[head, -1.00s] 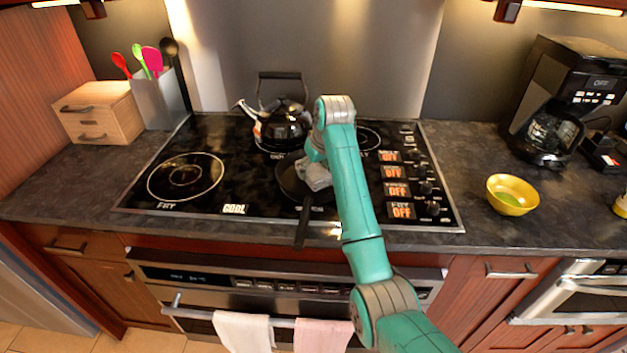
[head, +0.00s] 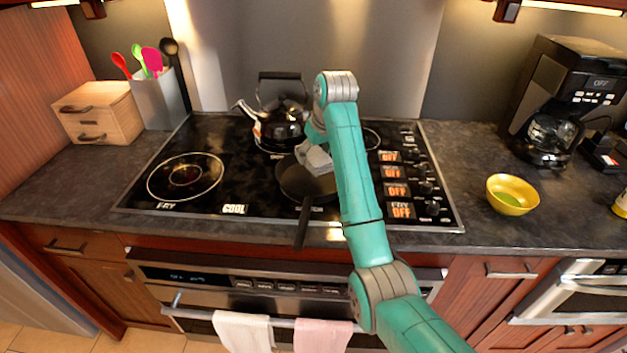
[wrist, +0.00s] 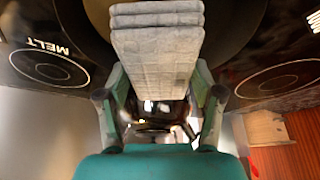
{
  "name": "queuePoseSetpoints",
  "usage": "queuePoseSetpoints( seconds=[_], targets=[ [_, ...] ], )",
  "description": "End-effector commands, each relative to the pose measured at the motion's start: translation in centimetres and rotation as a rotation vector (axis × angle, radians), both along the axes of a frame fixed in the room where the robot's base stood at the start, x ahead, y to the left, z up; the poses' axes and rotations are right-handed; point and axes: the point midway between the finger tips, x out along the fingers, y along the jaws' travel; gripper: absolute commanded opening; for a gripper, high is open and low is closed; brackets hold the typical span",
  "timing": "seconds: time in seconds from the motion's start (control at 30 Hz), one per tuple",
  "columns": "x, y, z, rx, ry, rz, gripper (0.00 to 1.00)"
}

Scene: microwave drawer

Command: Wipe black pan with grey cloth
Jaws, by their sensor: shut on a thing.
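The black pan (head: 295,182) sits on the cooktop in front of the kettle, its handle pointing toward the front edge. My gripper (wrist: 157,95) is shut on the folded grey cloth (wrist: 157,50), which sticks out beyond the fingers in the wrist view. In the head view the grey cloth (head: 318,161) is over the back right part of the pan. I cannot tell whether it touches the pan. My arm hides part of the pan's right side and most of the gripper.
A black kettle (head: 282,125) stands close behind the pan. The cooktop (head: 135,197) has free room at the left. A yellow bowl (head: 512,194) and a coffee maker (head: 565,95) stand on the right counter. A utensil holder (head: 158,100) and wooden drawer box (head: 100,113) are at the left.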

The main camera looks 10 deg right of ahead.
Motion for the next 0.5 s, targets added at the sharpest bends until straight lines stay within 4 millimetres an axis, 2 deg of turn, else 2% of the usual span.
queuePoseSetpoints(
  seconds=[0.5],
  targets=[
    [0.0, -5.2, 0.0, 0.001, 0.000, -0.002, 0.04]
  ],
)
